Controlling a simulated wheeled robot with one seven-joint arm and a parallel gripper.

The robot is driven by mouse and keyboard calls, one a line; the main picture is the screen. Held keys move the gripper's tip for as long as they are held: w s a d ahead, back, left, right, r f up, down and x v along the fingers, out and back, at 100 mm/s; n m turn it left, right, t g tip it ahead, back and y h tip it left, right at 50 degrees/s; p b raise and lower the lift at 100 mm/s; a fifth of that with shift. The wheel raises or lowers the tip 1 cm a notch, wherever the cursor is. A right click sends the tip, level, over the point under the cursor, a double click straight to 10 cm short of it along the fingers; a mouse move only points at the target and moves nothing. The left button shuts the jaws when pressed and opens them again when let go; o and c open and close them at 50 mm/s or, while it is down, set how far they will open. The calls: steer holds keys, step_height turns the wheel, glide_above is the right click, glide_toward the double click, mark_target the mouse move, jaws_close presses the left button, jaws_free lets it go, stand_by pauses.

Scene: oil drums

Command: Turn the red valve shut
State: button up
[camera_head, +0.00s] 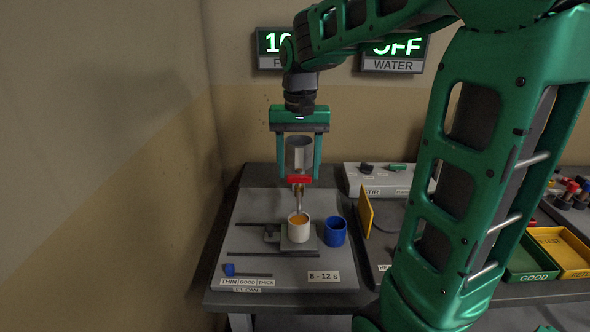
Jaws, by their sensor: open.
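The red valve (300,179) is a small red bar under a grey metal cup (299,152). A thin spout (298,196) hangs below it, over a white cup (298,236) that shows orange liquid inside. I cannot tell whether liquid is running from the spout. My gripper (296,179) points straight down from above. Its two green fingers are apart, one on each side of the grey cup, with the tips at about the valve's height. I see no clear contact between the fingers and the valve.
A blue cup (335,232) stands just right of the white cup on the grey flow board (255,212). A yellow plate (365,213) stands further right. Green (529,262) and yellow (568,250) trays lie at far right. A wall display (393,50) reads OFF for water. My arm hides the middle right.

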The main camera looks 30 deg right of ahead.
mark_target(298, 175)
step_height(298, 175, up, 10)
stand_by(0.4)
stand_by(0.5)
